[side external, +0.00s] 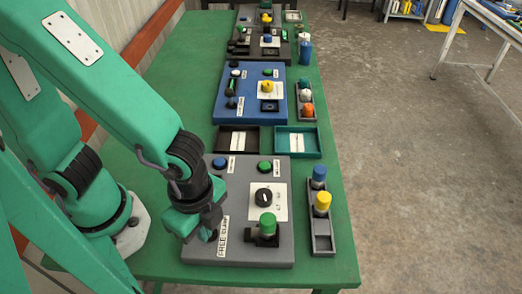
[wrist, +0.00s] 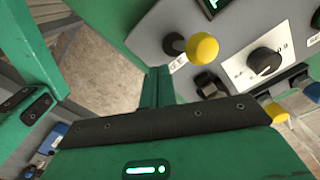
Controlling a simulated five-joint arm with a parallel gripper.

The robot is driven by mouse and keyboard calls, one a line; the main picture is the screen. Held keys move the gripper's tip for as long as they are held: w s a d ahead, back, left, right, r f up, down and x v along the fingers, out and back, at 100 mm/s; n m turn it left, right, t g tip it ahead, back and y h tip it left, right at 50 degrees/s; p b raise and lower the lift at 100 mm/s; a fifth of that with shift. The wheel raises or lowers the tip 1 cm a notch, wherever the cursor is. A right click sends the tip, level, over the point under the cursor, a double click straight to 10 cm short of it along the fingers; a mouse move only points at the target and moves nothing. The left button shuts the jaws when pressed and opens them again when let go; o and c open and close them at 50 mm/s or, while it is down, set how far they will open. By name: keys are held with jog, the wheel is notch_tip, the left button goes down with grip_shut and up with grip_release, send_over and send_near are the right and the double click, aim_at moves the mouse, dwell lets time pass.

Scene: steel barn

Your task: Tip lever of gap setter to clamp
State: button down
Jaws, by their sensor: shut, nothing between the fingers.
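The gap setter is a grey panel (side external: 240,176) in the foreground of the side view, with a black dial (side external: 264,196) on a white plate. Its label (side external: 222,241) appears to read FREE CLAMP. My gripper (side external: 211,234) is shut and empty, low over the panel's left part beside that label. It hides the lever in the side view. In the wrist view, a yellow ball on a short stem (wrist: 202,48), seemingly the lever, stands up and right of my gripper (wrist: 157,76), with a visible gap. The dial (wrist: 265,61) is farther right. Contact below the fingers is hidden.
A green cylinder (side external: 267,224) stands in a black holder on the panel. A rack (side external: 319,232) with blue and yellow pegs is to its right. Two trays (side external: 298,142) and a blue panel (side external: 249,97) lie behind. The green table's right edge is close to the rack.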

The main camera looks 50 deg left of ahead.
jog(key=shift+s+d, duration=0.4)
jog(key=shift+r, duration=0.1)
notch_tip(320, 180, up, 7)
dwell(1.3)
jog(key=w+a+r+n+t, duration=0.2)
jog(key=w+a+r+n, duration=0.1)
jog(key=a+n, duration=0.2)
jog(key=w+a+r+n+t, duration=0.1)
jog(key=w+a+r+n, duration=0.2)
jog(key=a+n, duration=0.2)
jog(key=w+a+r+n+t, duration=0.2)
jog(key=a+n, duration=0.3)
jog(key=a, duration=0.5)
jog(key=shift+w+a+r+t, duration=0.25)
jog(key=shift+w+r+t, duration=0.05)
jog(key=shift+w+r, duration=0.55)
